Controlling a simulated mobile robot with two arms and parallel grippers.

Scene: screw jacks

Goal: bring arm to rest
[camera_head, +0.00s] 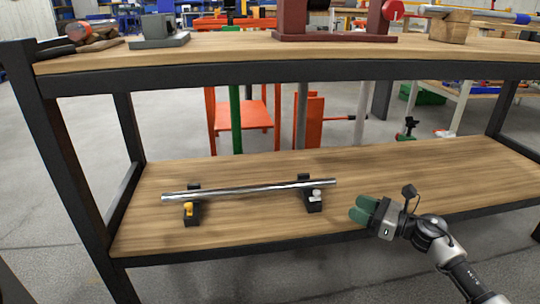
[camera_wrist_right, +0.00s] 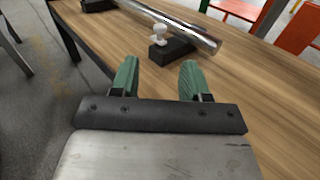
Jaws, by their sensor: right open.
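My right gripper (camera_head: 362,209) is open and empty at the front edge of the lower wooden shelf (camera_head: 420,170), right of the screw jacks. Its two green fingers stand apart in the right wrist view (camera_wrist_right: 158,78), with bare shelf between and beyond them. A silver rod (camera_head: 250,188) lies across two small black jacks. The left jack (camera_head: 192,212) has a yellow knob and the right jack (camera_head: 314,201) a white knob. The right jack and rod end also show in the wrist view (camera_wrist_right: 170,50), ahead of the fingers and apart from them. My left gripper is not in view.
The upper shelf (camera_head: 230,47) hangs above, with a grey block (camera_head: 158,36), a dark red stand (camera_head: 330,22) and a wooden block (camera_head: 450,26) on it. A black post (camera_head: 60,150) bounds the left side. The right part of the lower shelf is clear.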

